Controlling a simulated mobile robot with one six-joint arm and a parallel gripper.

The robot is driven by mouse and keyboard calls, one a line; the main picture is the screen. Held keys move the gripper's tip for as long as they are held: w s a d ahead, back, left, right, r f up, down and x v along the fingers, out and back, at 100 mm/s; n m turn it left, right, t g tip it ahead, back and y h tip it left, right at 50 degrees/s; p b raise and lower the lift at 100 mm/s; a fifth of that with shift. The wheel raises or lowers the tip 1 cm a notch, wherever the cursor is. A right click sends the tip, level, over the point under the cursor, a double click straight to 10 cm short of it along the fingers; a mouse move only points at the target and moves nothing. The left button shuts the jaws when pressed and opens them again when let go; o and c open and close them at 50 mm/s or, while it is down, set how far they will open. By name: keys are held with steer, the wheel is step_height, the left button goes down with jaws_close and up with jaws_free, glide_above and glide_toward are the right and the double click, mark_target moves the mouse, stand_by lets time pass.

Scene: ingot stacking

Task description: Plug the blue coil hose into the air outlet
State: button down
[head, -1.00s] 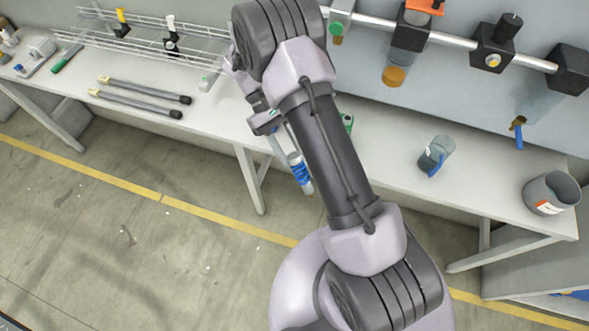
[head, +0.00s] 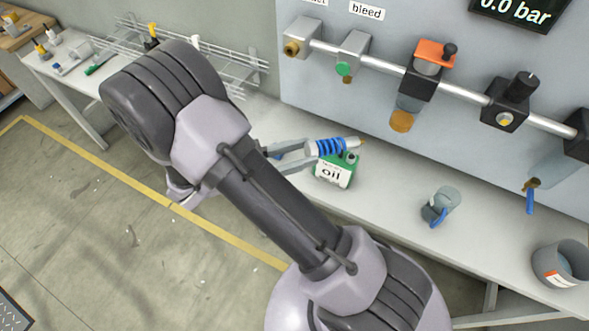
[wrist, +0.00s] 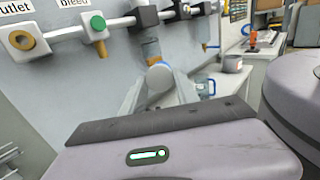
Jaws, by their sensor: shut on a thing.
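The blue coil hose (head: 331,147) is held in my gripper (head: 311,150), which is shut on it. Its brass tip points right in the head view, above the oil can. In the wrist view my gripper (wrist: 160,90) holds the hose's pale round end (wrist: 160,75); the blue coil is mostly hidden there. The air outlet is a brass fitting (head: 292,48) on a pale block at the left end of the wall pipe. It also shows in the wrist view (wrist: 22,40), under a partly cut "outlet" label. The hose is apart from it, lower and to its right.
A green oil can (head: 335,172) stands on the bench just below the hose. A green bleed valve (head: 344,68) sits right of the outlet. A blue-handled cup (head: 444,203) and a grey bin (head: 557,262) stand farther right. A wire rack (head: 225,62) is at left.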

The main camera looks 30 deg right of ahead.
steer(key=w+a+r+n+t+p, duration=0.1)
steer(key=w+a+r+n+t, duration=0.2)
steer(key=t, duration=0.4)
steer(key=w+a+r+n+t+y+p, duration=0.1)
steer(key=w+a+r+n+t+p, duration=0.1)
steer(key=w+a+r+n+t, duration=0.2)
steer(key=a+r+n+t, duration=0.1)
steer(key=a+r+t, duration=0.2)
steer(key=shift+a+r+n+y, duration=0.2)
steer(key=shift+n+y, duration=0.1)
steer(key=shift+s+p, duration=0.15)
steer(key=shift+p, duration=0.45)
steer(key=shift+f+p+x, duration=0.15)
steer(key=shift+p+x, duration=0.1)
steer(key=shift+x, duration=0.6)
steer(key=shift+f+p+x, duration=0.15)
steer(key=shift+p+x, duration=0.15)
steer(key=shift+x, duration=0.5)
steer(key=shift+f+p+x, duration=0.2)
steer(key=shift+p+x, duration=0.05)
steer(key=shift+x, duration=0.6)
steer(key=shift+f+p+x, duration=0.15)
steer(key=shift+p+x, duration=0.15)
steer(key=shift+x, duration=0.4)
steer(key=shift+f+p+x, duration=0.1)
steer(key=shift+p+x, duration=0.15)
steer(key=shift+x, duration=0.45)
steer(key=c, duration=1.1)
jaws_free()
steer(key=shift+d, duration=0.1)
